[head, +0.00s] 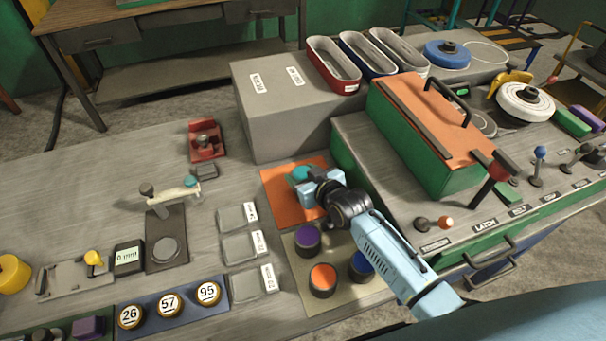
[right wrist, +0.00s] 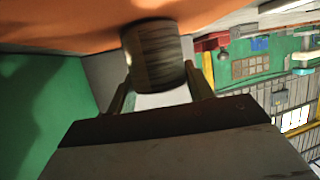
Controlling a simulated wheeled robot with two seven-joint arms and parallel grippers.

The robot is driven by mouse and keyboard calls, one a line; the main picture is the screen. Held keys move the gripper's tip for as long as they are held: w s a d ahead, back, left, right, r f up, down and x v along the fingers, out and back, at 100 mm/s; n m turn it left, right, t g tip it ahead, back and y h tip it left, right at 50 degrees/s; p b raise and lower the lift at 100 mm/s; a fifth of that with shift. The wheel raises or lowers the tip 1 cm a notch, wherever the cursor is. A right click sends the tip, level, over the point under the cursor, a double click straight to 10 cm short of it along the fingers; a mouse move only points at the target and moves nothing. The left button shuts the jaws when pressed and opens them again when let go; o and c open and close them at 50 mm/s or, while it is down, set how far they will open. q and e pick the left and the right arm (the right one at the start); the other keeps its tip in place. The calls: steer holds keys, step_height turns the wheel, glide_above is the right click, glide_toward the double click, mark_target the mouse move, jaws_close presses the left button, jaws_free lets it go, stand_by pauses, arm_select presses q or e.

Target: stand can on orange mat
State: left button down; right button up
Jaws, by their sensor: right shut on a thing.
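The orange mat (head: 277,194) lies on the bench, against the grey block. A can with a teal top (head: 301,173) is over the mat, gripped by my right gripper (head: 308,186), whose arm comes from the lower right. In the right wrist view the can (right wrist: 153,56) looks dark and ribbed and sits between the two fingers of my right gripper (right wrist: 160,88). Its far end meets the orange surface (right wrist: 60,22) there; whether it rests or hovers slightly I cannot tell. The can looks about upright. The gripper hides its lower part in the head view. My left gripper is out of sight.
Purple (head: 307,237), orange (head: 322,277) and blue (head: 361,264) topped cans stand on a beige mat (head: 341,295) in front. The grey block (head: 280,120) rises behind the orange mat. A green box with an orange lid (head: 425,110) stands to the right. Small grey trays (head: 238,248) lie left.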

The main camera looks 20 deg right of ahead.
steer(key=o, duration=1.2)
steer(key=shift+f, duration=0.1)
steer(key=shift+r, duration=0.25)
steer(key=shift+s+d, duration=0.1)
steer(key=shift+s, duration=0.25)
steer(key=p+v, duration=0.1)
steer(key=v, duration=0.5)
steer(key=shift+s+d+r, duration=0.1)
steer(key=shift+s+r, duration=0.15)
steer(key=shift+s, duration=0.05)
